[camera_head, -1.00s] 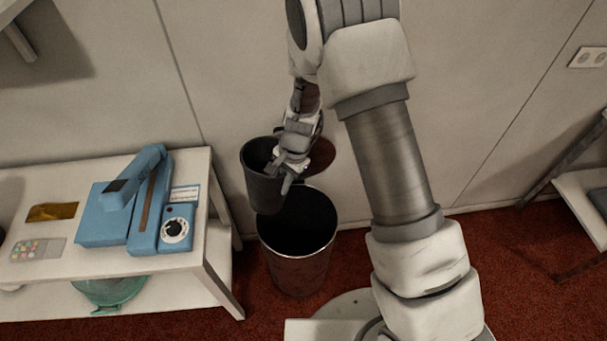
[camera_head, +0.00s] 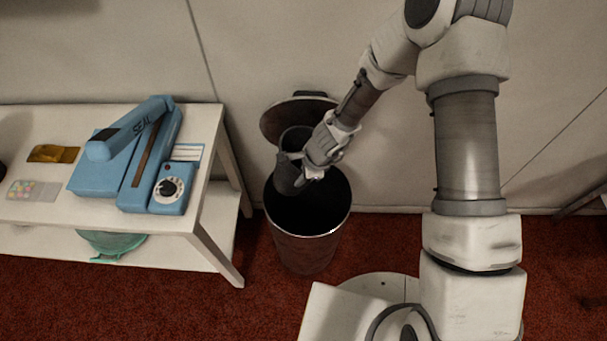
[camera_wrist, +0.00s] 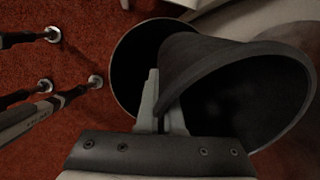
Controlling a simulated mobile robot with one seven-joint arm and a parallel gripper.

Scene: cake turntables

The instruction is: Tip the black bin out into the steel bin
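The black bin (camera_head: 287,179) hangs above the far left part of the steel bin's mouth in the head view. My gripper (camera_head: 309,174) is shut on its rim wall. In the wrist view my gripper's fingers (camera_wrist: 160,112) pinch the black bin (camera_wrist: 195,62), whose dark mouth opens to the right. The steel bin (camera_head: 304,252) stands upright on the floor, open and dark inside. Part of its round rim (camera_wrist: 117,62) shows behind the black bin in the wrist view. I cannot make out any contents in either bin.
The steel bin's round lid (camera_head: 271,122) stands raised behind it, near the wall. A white table (camera_head: 215,150) at left holds a blue sealing machine (camera_head: 125,170). Red carpet is open at the front left.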

